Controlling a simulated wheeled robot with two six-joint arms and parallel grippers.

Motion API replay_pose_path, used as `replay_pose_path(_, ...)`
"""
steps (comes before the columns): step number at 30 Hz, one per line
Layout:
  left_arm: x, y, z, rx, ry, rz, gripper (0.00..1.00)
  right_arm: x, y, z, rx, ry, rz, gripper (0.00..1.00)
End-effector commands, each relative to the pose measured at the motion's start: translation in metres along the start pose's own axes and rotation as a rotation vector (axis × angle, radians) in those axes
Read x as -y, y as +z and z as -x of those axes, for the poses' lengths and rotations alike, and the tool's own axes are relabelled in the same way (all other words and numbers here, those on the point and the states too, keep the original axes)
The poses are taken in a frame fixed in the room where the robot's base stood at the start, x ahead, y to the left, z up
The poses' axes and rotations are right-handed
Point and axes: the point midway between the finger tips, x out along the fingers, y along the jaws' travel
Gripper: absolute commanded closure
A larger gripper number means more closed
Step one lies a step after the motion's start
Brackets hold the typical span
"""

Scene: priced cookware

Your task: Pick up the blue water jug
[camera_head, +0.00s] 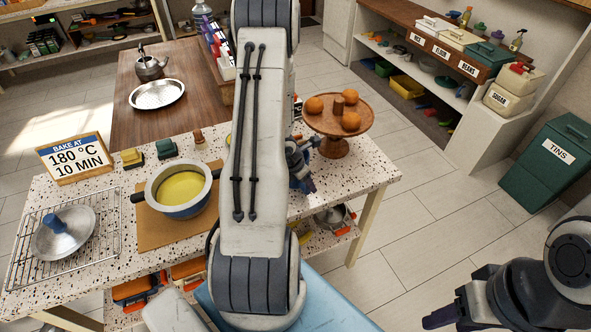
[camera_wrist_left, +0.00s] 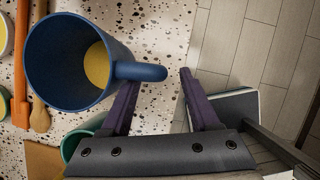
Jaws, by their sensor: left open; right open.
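The blue jug (camera_wrist_left: 70,62) shows in the left wrist view, seen from above, with a yellow round area inside it. Its handle (camera_wrist_left: 140,71) points right, towards the space between my left fingertips. My left gripper (camera_wrist_left: 160,84) is open, one finger on each side of the handle's end; I cannot tell whether it touches. In the head view my left arm hides most of the area around the jug. My right gripper (camera_head: 440,318) is open and empty, low at the right, away from the table.
The speckled table (camera_head: 110,205) holds a pot (camera_head: 184,208), a rack with a lid (camera_head: 65,233) and a recipe sign (camera_head: 75,157). A wooden stand (camera_head: 335,148) bears oranges right of my arm. In the wrist view a green bowl (camera_wrist_left: 85,140) lies near the left finger.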

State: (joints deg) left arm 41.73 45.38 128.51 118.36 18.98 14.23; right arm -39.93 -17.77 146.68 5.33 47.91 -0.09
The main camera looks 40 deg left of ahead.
Motion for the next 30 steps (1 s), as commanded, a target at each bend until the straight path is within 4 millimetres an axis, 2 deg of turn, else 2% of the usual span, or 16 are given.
replay_pose_path(1, 0.001, -0.001, -0.011, -0.002, -0.002, 0.0, 0.38, 0.0, 0.0, -0.002, 0.0, 0.0, 0.0, 0.5)
replay_pose_path(6, 0.001, 0.0, -0.028, -0.002, -0.002, -0.001, 0.38, 0.0, 0.0, 0.0, 0.0, 0.0, 0.0, 0.5)
replay_pose_path(14, 0.0, 0.0, -0.032, 0.0, 0.0, -0.002, 0.38, 0.0, 0.0, 0.0, 0.0, 0.0, 0.0, 0.5)
replay_pose_path(15, 0.0, 0.0, -0.032, 0.0, 0.0, -0.002, 0.46, 0.0, 0.0, 0.0, 0.0, 0.0, 0.0, 0.5)
replay_pose_path(17, 0.0, 0.0, -0.032, 0.0, 0.0, -0.002, 0.69, 0.0, 0.0, 0.0, 0.0, 0.0, 0.0, 0.5)
replay_pose_path(19, 0.0, 0.0, -0.031, 0.0, 0.0, -0.002, 0.95, 0.0, 0.0, 0.0, 0.0, 0.0, 0.0, 0.5)
replay_pose_path(20, 0.0, 0.0, -0.031, 0.0, 0.0, -0.002, 1.0, 0.0, 0.0, 0.0, 0.0, 0.0, 0.0, 0.5)
replay_pose_path(30, 0.0, 0.0, -0.031, 0.0, 0.0, -0.002, 1.0, 0.0, 0.0, 0.0, 0.0, 0.0, 0.0, 0.5)
